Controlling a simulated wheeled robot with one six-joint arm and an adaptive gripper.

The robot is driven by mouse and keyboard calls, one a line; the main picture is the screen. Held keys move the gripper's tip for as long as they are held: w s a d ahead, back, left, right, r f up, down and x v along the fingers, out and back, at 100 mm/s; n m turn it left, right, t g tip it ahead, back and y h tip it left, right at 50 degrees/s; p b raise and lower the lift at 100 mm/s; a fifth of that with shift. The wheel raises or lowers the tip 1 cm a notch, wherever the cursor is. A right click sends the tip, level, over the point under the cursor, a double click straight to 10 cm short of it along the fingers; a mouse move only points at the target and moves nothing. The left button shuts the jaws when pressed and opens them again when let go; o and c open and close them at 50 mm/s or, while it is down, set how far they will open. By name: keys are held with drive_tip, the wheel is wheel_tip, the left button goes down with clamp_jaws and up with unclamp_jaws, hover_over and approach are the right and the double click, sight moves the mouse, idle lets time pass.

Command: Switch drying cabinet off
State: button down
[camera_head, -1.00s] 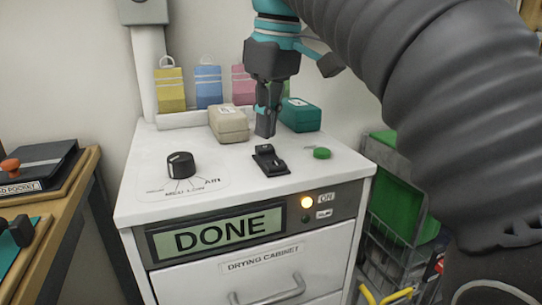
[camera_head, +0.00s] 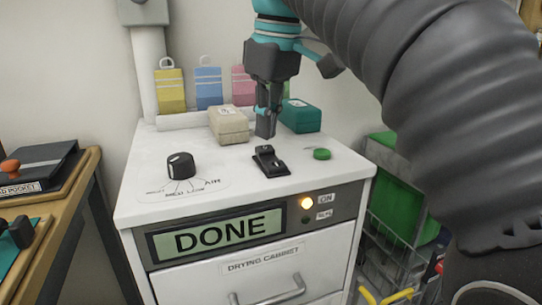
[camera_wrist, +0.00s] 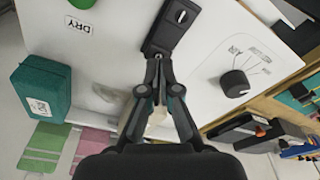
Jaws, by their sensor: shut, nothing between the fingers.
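The drying cabinet (camera_head: 190,268) is white, and its display (camera_head: 221,234) reads DONE. My gripper (camera_head: 266,135) is shut and empty, pointing down just behind the switch. In the wrist view my fingertips (camera_wrist: 158,58) are at the near end of the switch plate; I cannot tell whether they touch it.
A black dial (camera_head: 180,165) is left of the switch and a green button (camera_head: 322,154) is right of it. A beige box (camera_head: 229,125) and a teal box (camera_head: 300,116) stand close behind my gripper. Coloured tags (camera_head: 208,87) stand along the wall.

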sight(267, 149)
drive_tip(key=shift+f+b, duration=0.8)
drive_tip(key=shift+f, duration=0.4)
idle(0.7)
wheel_tip(267, 149, up, 3)
drive_tip(key=p, duration=0.3)
drive_tip(key=shift+f, duration=0.15)
drive_tip(key=shift+r+p, duration=0.35)
drive_tip(key=shift+r, duration=1.85)
